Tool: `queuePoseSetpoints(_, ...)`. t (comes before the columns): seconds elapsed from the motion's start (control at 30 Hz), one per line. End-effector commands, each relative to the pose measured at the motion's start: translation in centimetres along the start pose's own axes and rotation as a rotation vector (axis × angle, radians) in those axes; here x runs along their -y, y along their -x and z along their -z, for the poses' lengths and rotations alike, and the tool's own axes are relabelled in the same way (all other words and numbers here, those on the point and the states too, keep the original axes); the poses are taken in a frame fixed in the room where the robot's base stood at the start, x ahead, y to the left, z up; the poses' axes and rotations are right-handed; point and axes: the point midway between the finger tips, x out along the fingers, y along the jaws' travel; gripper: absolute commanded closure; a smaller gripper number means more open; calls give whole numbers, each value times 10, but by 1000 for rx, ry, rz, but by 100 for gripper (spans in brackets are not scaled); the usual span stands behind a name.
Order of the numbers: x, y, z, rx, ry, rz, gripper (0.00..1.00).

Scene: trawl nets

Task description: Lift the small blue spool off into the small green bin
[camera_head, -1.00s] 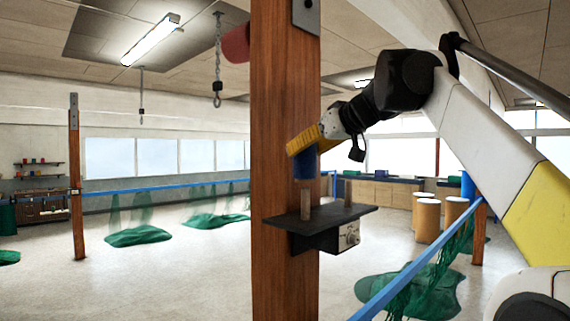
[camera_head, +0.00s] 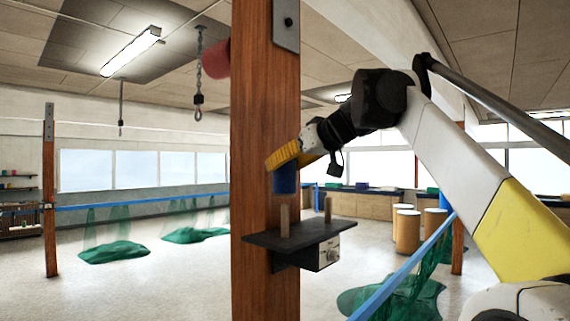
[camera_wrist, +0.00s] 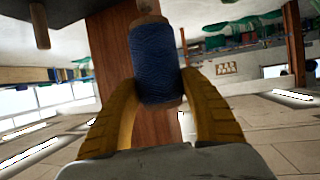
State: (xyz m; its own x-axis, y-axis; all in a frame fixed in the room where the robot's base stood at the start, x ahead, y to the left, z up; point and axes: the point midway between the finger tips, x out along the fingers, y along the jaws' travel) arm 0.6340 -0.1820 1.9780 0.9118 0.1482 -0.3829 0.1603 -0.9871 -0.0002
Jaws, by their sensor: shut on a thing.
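The small blue spool (camera_head: 285,180) hangs upright in my gripper (camera_head: 284,158), beside the wooden post. In the wrist view the spool (camera_wrist: 157,62) sits between the two yellow fingers (camera_wrist: 160,100), which are shut on its end. In the head view a narrow gap shows between the spool's lower end and the left peg (camera_head: 284,221) on the dark shelf. I cannot make out the small green bin for certain. A small green thing (camera_head: 432,190) stands on the far bench, too small to tell.
The dark shelf (camera_head: 318,232) with two pegs is fixed to the wooden post (camera_head: 250,160). A blue rail (camera_head: 400,275) with green net runs at right. Tan drums (camera_head: 407,232) stand behind it. A chain (camera_head: 198,70) hangs at left.

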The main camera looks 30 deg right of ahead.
Motion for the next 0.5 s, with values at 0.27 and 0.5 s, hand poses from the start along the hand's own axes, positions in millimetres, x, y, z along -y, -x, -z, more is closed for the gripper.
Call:
queuePoseSetpoints(0.27, 0, 1, 0, 0, 0, 0, 83)
queuePoseSetpoints(0.5, 0, 19, -8, 0, -1, -1, 83)
